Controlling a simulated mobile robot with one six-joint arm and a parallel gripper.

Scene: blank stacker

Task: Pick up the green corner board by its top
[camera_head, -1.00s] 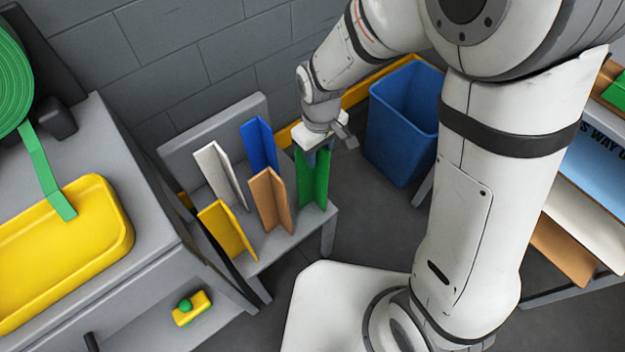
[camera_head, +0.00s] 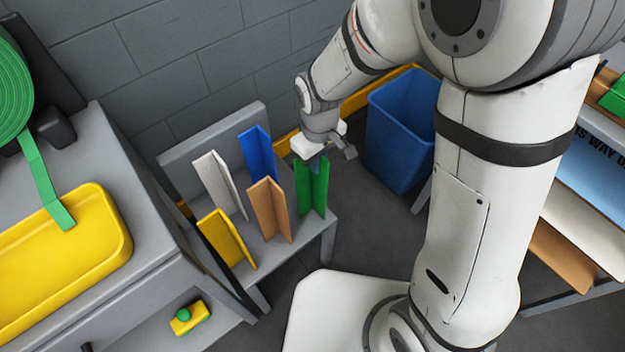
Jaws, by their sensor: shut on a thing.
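The green corner board (camera_head: 312,190) stands upright at the right end of the small grey bench (camera_head: 285,245). My gripper (camera_head: 318,160) points down at its top edge and is shut on it. The fingertips are small in this view and partly hidden by the gripper body. I cannot tell whether the board's foot is touching the bench or just above it.
Close to the left stand a blue board (camera_head: 257,155), a brown board (camera_head: 268,208), a white board (camera_head: 218,182) and a yellow board (camera_head: 226,238). A blue bin (camera_head: 398,135) stands to the right, behind my arm. A grey wall (camera_head: 150,60) is behind.

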